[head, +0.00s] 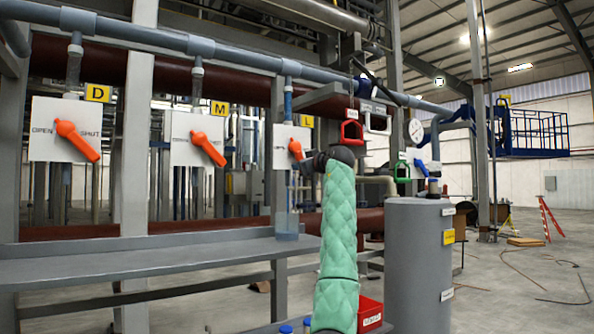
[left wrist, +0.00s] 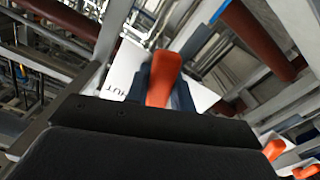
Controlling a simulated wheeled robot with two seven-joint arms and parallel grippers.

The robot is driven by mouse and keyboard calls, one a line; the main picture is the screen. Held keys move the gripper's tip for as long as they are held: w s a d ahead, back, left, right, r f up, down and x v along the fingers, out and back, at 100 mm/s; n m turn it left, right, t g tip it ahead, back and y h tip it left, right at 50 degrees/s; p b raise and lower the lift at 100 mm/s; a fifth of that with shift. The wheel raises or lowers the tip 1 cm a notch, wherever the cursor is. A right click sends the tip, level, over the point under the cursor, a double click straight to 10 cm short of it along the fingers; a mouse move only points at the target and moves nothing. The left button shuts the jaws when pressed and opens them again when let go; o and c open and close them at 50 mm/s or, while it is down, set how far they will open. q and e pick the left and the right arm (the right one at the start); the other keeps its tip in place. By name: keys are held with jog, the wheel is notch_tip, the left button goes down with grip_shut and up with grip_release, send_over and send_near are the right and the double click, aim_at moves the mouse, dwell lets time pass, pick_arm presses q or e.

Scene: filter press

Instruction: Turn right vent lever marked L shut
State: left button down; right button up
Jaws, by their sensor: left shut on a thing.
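The lever marked L is orange (head: 296,147) on a white plate (head: 282,140), with a yellow L label (head: 306,121) at its upper right. Only its upper end shows in the head view; my arm and gripper hide the rest. My left gripper (head: 309,163) is at this lever. In the left wrist view the orange lever (left wrist: 163,78) stands between the dark fingers of my gripper (left wrist: 166,92), which is shut on it. Part of the word SHUT shows on the plate beside it. I cannot tell the lever's exact angle. My right gripper is not in view.
Orange levers marked D (head: 77,141) and M (head: 208,149) slant down to the right on white plates. A grey shelf (head: 150,264) runs below them. A grey tank (head: 417,262) stands close right of my arm, with a red bin (head: 370,314) between.

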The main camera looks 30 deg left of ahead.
pick_arm(q)
jog(key=shift+w+d+r+n, duration=0.25)
jog(key=shift+w+n, duration=0.2)
jog(key=shift+n, duration=0.45)
jog(key=shift+w+d+r+n, duration=0.1)
jog(key=shift+w+r+n, duration=0.15)
jog(key=shift+n, duration=0.35)
jog(key=shift+w+d+r+n, duration=0.15)
jog(key=shift+w+n, duration=0.1)
jog(key=shift+n, duration=0.35)
jog(key=shift+w+r+n, duration=0.1)
jog(key=shift+w+n, duration=0.05)
jog(key=shift+n, duration=0.35)
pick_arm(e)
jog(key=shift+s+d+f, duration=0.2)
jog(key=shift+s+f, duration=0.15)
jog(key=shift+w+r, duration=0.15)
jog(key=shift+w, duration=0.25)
pick_arm(q)
jog(key=c, duration=1.2)
grip_release()
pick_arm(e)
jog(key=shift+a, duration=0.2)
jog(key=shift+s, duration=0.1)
